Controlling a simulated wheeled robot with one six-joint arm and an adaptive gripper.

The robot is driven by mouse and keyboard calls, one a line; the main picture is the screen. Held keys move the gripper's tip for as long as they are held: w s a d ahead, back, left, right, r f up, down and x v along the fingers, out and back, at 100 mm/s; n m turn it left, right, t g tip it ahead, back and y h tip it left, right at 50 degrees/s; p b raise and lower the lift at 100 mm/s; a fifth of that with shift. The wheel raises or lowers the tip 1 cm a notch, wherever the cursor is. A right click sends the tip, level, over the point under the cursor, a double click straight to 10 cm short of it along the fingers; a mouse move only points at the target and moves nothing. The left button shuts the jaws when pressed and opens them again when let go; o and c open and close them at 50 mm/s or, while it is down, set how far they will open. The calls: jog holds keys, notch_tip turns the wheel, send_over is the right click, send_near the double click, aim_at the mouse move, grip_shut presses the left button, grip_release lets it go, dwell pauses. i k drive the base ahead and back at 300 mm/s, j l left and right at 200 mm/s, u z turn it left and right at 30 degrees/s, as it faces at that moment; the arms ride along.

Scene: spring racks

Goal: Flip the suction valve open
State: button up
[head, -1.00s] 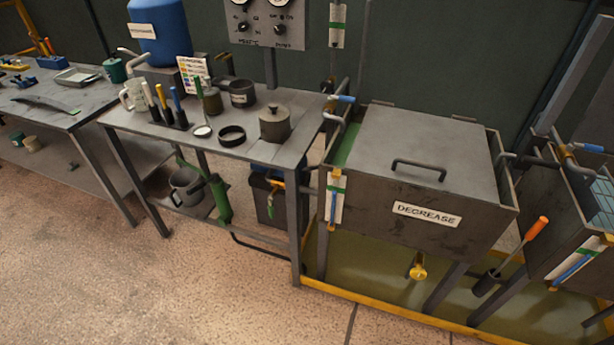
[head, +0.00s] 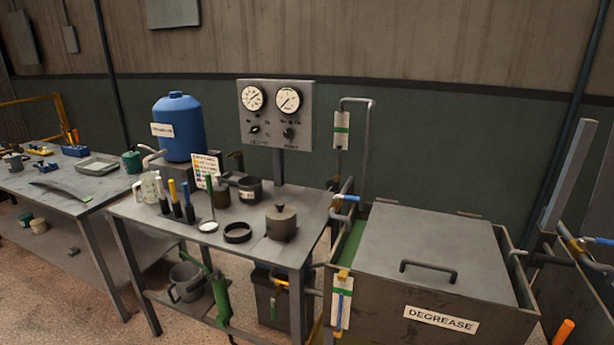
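No valve carries a readable "suction" label, so I cannot tell which one is the suction valve. A blue-handled valve (head: 345,198) sits on the pipe at the left rear corner of the degrease tank (head: 440,318); its handle points sideways to the right. A yellow-orange valve handle (head: 279,283) shows below the bench's right end, in front of a dark bin (head: 268,305). A green pump-like cylinder (head: 219,295) stands tilted under the bench. My gripper is not in view.
The bench (head: 150,219) holds a blue drum (head: 178,127), pots, a lidded pot (head: 281,222) and upright tools. A gauge panel (head: 275,115) stands behind it. The tank's lid (head: 430,245) is shut. A second table (head: 75,205) is at the left.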

aim_at(274, 312)
jog(key=i+j, duration=0.15)
jog(key=i, duration=0.4)
jog(key=i+j, duration=0.15)
jog(key=i, duration=0.4)
